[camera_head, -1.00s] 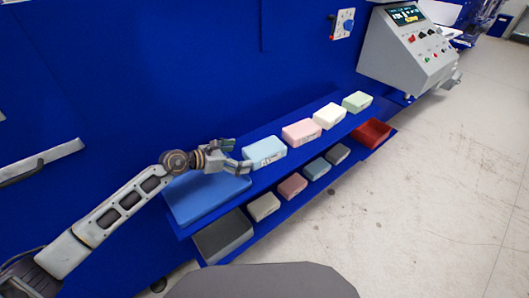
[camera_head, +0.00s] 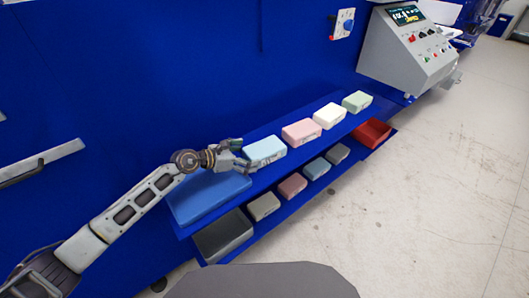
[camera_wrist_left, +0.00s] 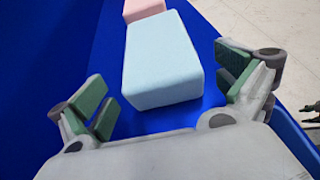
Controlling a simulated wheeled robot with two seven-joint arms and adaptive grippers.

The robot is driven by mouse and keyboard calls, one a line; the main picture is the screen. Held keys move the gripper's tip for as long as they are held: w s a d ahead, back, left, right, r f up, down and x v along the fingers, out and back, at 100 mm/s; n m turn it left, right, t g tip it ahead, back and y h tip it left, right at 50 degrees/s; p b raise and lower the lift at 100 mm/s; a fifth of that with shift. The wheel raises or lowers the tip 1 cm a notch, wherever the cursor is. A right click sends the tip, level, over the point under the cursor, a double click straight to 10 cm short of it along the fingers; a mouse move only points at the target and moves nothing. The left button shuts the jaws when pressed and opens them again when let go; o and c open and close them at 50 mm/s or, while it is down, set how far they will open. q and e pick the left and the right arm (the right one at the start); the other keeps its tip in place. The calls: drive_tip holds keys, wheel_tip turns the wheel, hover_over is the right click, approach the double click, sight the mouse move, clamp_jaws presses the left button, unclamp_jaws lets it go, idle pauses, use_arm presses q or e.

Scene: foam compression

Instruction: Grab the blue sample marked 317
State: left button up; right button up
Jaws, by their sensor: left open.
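A light blue foam block (camera_head: 265,150) lies on the upper blue shelf, at the left end of a row of blocks. Dark marking shows on its front face in the head view, too small to read. My left gripper (camera_head: 246,157) is open at the block's left end. In the left wrist view the light blue block (camera_wrist_left: 160,58) lies ahead, between and beyond the spread fingers of the left gripper (camera_wrist_left: 168,95). A darker blue block (camera_head: 316,168) sits on the lower shelf. My right gripper is not in view.
Pink (camera_head: 301,131), white (camera_head: 329,116) and green (camera_head: 357,102) blocks continue the upper row. A blue tray (camera_head: 205,199) is at the left. The lower shelf holds a grey bin (camera_head: 222,236), several blocks and a red bin (camera_head: 372,134). A control console (camera_head: 408,50) stands at the back right.

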sight(255, 154)
use_arm(q)
drive_tip(key=shift+x, duration=0.8)
drive_tip(key=shift+w+d+f, duration=0.3)
drive_tip(key=shift+d+f, duration=0.05)
drive_tip(key=shift+d, duration=0.15)
drive_tip(key=shift+w+d+f, duration=0.15)
drive_tip(key=shift+w+d, duration=0.05)
drive_tip(key=shift+d, duration=0.1)
drive_tip(key=c, duration=0.7)
drive_tip(key=shift+c, duration=0.3)
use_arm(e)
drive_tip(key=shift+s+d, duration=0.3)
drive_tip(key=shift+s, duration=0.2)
